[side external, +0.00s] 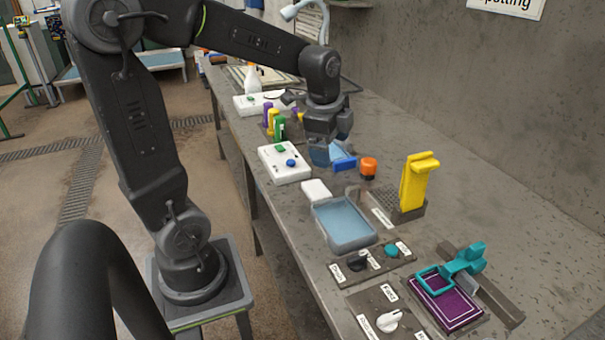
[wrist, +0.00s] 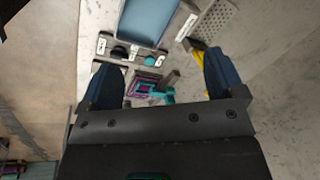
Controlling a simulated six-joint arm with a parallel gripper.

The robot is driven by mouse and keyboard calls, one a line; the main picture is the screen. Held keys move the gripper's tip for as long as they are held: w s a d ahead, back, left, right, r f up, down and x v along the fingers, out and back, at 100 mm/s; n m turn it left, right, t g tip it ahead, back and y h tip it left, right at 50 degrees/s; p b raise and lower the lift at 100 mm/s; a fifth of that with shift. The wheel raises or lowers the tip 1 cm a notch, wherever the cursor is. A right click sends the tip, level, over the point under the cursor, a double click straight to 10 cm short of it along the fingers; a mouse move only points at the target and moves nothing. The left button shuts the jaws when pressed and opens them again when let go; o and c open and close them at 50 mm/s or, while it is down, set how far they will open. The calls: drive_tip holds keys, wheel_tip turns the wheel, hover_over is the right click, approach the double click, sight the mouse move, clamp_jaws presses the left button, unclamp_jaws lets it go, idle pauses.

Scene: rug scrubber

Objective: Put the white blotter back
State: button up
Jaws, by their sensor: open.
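The tray shows at the top of the wrist view (wrist: 150,22).
An orange-capped jar (side external: 368,168) and a yellow upright tool (side external: 416,184) stand right of my gripper. A white button box (side external: 284,164) and several coloured bottles are on the left. A purple rug piece (side external: 452,303) with a teal clamp (side external: 466,260) lies near the front.

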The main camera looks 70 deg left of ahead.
drive_tip(key=s+d+r+n+t, duration=0.2)
drive_tip(key=s+d+n+t, duration=0.1)
drive_tip(key=s+d+n, duration=0.7)
drive_tip(key=shift+s+d+r+h, duration=0.35)
drive_tip(key=shift+s+d, duration=0.35)
drive_tip(key=shift+d, duration=0.35)
